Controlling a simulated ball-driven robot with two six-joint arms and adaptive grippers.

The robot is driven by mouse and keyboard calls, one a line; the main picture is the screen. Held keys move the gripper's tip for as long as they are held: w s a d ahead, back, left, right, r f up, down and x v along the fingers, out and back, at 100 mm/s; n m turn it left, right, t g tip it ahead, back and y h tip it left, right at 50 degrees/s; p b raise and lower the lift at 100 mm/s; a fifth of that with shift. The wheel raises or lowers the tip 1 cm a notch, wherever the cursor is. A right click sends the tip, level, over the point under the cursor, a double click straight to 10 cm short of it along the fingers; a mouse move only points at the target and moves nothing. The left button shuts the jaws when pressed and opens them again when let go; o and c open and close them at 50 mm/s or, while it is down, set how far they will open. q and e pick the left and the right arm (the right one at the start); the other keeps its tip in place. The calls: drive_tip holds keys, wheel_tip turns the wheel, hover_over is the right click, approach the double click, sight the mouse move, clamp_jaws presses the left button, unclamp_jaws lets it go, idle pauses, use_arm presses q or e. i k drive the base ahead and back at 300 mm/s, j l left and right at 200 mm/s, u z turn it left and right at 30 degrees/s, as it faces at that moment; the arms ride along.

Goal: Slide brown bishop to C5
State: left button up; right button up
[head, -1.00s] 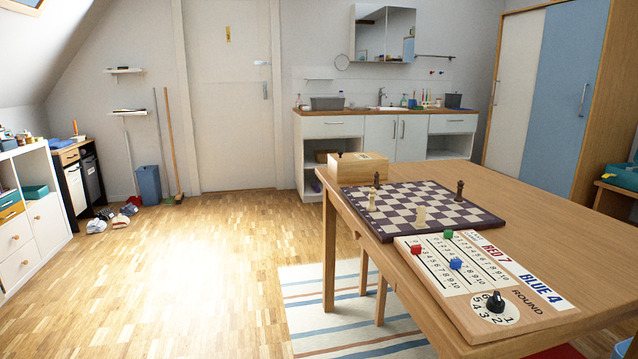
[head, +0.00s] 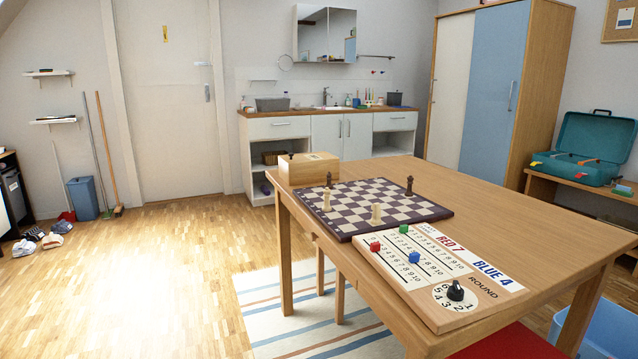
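A chessboard (head: 352,221) with dark and pale squares lies on the wooden table (head: 470,215). Two dark brown pieces stand on it, one at the far left (head: 329,180) and one at the far right (head: 409,186). They are too small for me to tell which is the bishop. Two pale pieces also stand on the board, one near the left edge (head: 326,201) and one near the front edge (head: 376,214). No square labels can be read. Neither of my grippers is in view.
A scoreboard (head: 452,262) with coloured cubes and a black round knob lies in front of the chessboard. A wooden box (head: 309,169) stands behind it. The table's right side is clear. A red seat (head: 515,345) and a blue bin (head: 600,330) are near the front.

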sight(329, 185)
drive_tip(key=i+j, duration=0.5)
drive_tip(key=j, duration=0.15)
drive_tip(key=i+j, duration=0.5)
drive_tip(key=j, duration=0.15)
drive_tip(key=i+j+u, duration=0.1)
drive_tip(key=i+j, duration=0.4)
drive_tip(key=j, duration=0.15)
